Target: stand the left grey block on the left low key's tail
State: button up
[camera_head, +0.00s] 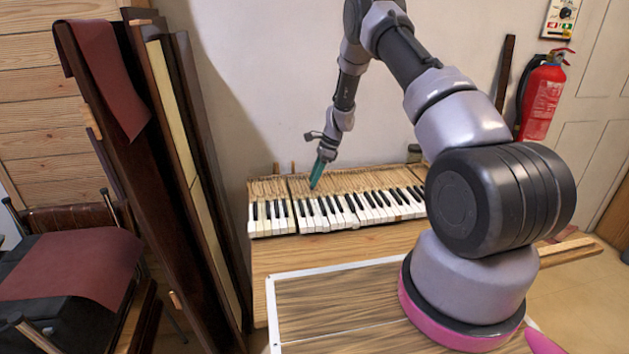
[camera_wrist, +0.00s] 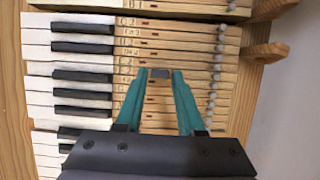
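In the head view my gripper (camera_head: 316,184) points down over the key tails, left of the middle of the keyboard. The block is too small to make out there. Below the fingertips in the wrist view are the wooden key tails (camera_wrist: 195,62). A white key front seems sunken at a gap (camera_wrist: 45,124) in the row, lower left; its tail is partly hidden by my gripper.
The keyboard (camera_head: 345,208) lies on a wooden bench (camera_head: 300,254) against the wall. A row of pale pins (camera_wrist: 217,76) stands along the tail ends. A small grey item (camera_head: 414,149) sits behind the keys at right. Tall dark panels (camera_head: 205,150) lean at left.

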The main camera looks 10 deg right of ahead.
jog(key=shift+r, duration=0.4)
jog(key=o, duration=0.6)
jog(key=shift+c, duration=0.2)
jog(key=shift+r, duration=2.5)
